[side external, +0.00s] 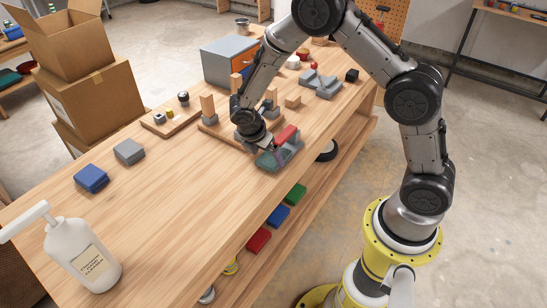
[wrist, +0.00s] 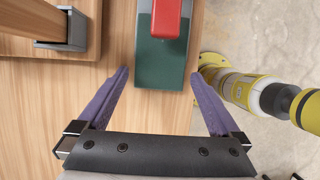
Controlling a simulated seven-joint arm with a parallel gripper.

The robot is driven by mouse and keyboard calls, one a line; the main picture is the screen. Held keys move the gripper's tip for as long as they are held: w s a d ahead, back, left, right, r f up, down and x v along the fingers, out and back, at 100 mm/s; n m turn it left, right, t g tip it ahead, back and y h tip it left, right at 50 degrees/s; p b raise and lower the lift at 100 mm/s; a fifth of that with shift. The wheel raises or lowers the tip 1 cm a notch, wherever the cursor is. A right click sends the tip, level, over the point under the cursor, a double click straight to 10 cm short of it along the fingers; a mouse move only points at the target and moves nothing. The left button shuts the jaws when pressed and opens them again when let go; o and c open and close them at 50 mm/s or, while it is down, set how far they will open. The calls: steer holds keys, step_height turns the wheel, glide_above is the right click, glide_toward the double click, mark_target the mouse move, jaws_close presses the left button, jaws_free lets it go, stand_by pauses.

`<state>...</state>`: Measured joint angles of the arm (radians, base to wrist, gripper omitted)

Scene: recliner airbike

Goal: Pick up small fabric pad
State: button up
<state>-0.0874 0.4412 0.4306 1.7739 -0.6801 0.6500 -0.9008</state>
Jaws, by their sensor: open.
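A dark green flat piece (wrist: 162,66) lies on the bench near its edge, with a red block (wrist: 168,18) on top of it. In the side view the green piece (side external: 292,155) sits beside the bench front edge and the red block (side external: 286,134) shows above it. I cannot tell for sure whether the green piece is the small fabric pad. My gripper (wrist: 157,75) is open, its purple fingers pointing toward the green piece, one on each side in the wrist view. Nothing is held. In the side view my gripper (side external: 268,150) partly hides the green piece.
A blue block (side external: 91,179) and a grey block (side external: 129,151) lie at the left of the bench. A wooden base with posts (side external: 208,105) stands beside my gripper. A white pump bottle (side external: 80,252) is at the front left. The bench middle left is clear.

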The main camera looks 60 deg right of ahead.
steer(key=shift+x, duration=1)
steer(key=c, duration=1.3)
steer(key=shift+r, duration=0.25)
steer(key=shift+s+r, duration=0.15)
steer(key=s, duration=1.7)
steer(key=shift+s+a, duration=0.15)
steer(key=shift+a, duration=2.35)
steer(key=shift+s+a, duration=0.15)
steer(key=shift+a, duration=2.3)
